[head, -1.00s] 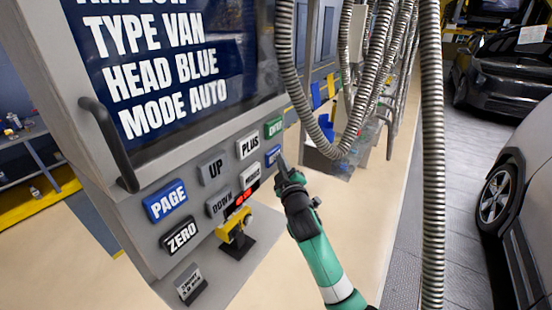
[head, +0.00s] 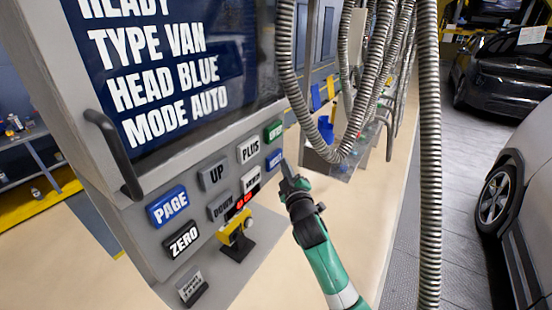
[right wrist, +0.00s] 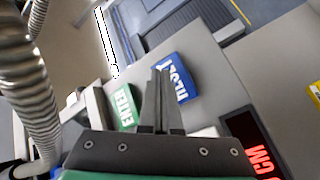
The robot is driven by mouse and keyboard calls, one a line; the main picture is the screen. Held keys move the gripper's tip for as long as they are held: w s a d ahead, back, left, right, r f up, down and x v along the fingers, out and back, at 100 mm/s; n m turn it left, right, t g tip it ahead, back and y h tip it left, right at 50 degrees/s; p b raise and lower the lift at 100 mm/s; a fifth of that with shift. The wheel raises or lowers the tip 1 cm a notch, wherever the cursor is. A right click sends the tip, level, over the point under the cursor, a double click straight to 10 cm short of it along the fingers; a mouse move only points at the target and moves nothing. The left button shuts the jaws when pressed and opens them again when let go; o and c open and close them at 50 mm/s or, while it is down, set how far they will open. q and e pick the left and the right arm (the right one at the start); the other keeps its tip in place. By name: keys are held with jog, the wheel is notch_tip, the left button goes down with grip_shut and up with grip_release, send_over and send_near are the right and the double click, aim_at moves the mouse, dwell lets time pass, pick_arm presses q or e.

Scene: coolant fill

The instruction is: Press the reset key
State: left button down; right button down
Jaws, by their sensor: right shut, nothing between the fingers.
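The reset key is a blue key (head: 274,159) at the right end of the panel, below the green ENTER key (head: 274,131). In the right wrist view the blue reset key (right wrist: 180,80) lies just beyond my fingertips, partly hidden by them, with the green ENTER key (right wrist: 123,107) to its left. My right gripper (head: 286,165) is shut and empty, its tips close in front of the reset key. I cannot tell if they touch it; it also shows in the right wrist view (right wrist: 160,72). My left gripper is not in view.
The screen (head: 170,70) reads READY, TYPE VAN, HEAD BLUE, MODE AUTO. PAGE (head: 168,207), ZERO (head: 181,240) and other keys sit left of the reset key. A yellow device (head: 236,228) stands below. Metal hoses (head: 430,150) hang to the right.

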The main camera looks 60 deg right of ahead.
jog(key=s+p, duration=0.3)
jog(key=s, duration=0.2)
jog(key=shift+p, duration=0.4)
dwell(0.8)
